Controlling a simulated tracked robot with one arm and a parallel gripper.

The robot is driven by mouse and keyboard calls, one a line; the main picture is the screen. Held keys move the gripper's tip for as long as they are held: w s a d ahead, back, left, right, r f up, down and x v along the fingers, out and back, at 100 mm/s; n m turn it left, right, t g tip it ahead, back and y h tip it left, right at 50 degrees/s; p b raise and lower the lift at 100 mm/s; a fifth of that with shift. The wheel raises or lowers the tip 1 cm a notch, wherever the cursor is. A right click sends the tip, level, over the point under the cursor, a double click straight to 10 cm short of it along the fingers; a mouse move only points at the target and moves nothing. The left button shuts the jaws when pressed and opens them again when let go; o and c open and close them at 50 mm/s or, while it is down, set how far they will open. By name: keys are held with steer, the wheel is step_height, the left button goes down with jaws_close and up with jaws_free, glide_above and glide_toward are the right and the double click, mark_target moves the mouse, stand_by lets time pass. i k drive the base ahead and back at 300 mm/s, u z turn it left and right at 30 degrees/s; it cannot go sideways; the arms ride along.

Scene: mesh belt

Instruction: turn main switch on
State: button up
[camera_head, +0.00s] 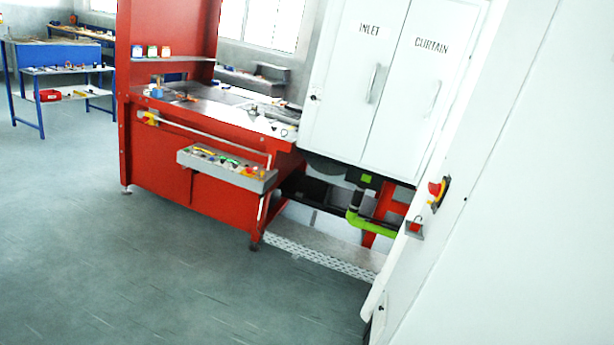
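A red and yellow rotary switch (437,193) sits on the white cabinet wall at the right of the view, seen almost edge-on. Its handle position is too small and oblique to tell. A small red item on a grey plate (415,227) is just below and left of it, against the same wall; what it is I cannot tell clearly. My gripper is not in view.
The large white cabinet (520,230) fills the right side. White doors marked INLET and CURTAIN (395,85) stand behind it. A red workbench (210,160) with a grey control panel (225,168) is at centre left. Open green floor (150,270) lies in front.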

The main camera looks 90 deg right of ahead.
mark_target(434, 189)
steer(key=z, duration=0.05)
steer(key=i, duration=1.6)
steer(key=z, duration=3.75)
steer(key=i, duration=1.35)
steer(key=u, duration=0.1)
